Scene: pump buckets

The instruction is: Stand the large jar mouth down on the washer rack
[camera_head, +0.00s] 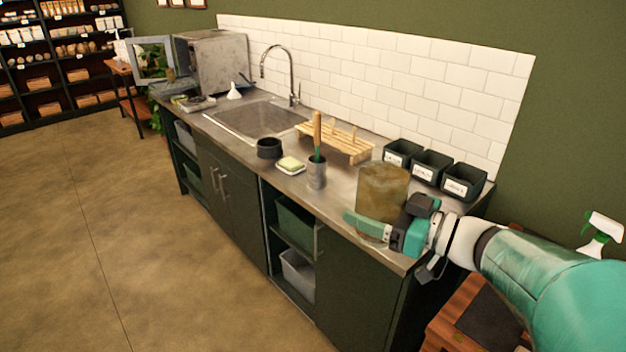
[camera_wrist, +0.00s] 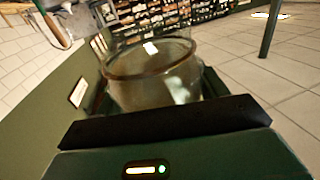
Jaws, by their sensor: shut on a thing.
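The large jar (camera_head: 386,190) is cloudy, brownish glass and stands roughly upright over the right end of the counter. My gripper (camera_head: 382,228) is shut on it low on its body, with one teal finger showing on its near left side. In the wrist view the jar (camera_wrist: 150,85) fills the space beyond the gripper, and its round brown-edged rim looks open at the top. The head view does not clearly show whether its base touches the counter. A steel box-shaped machine (camera_head: 212,62), possibly the washer, stands at the counter's far end; its rack cannot be made out.
Three labelled black bins (camera_head: 431,166) stand behind the jar. A wooden slatted rack with pegs (camera_head: 340,143), a brush holder (camera_head: 317,172), a sponge dish (camera_head: 290,165) and a black bowl (camera_head: 269,148) lie between jar and sink (camera_head: 255,118). The floor (camera_head: 130,230) in front is clear.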

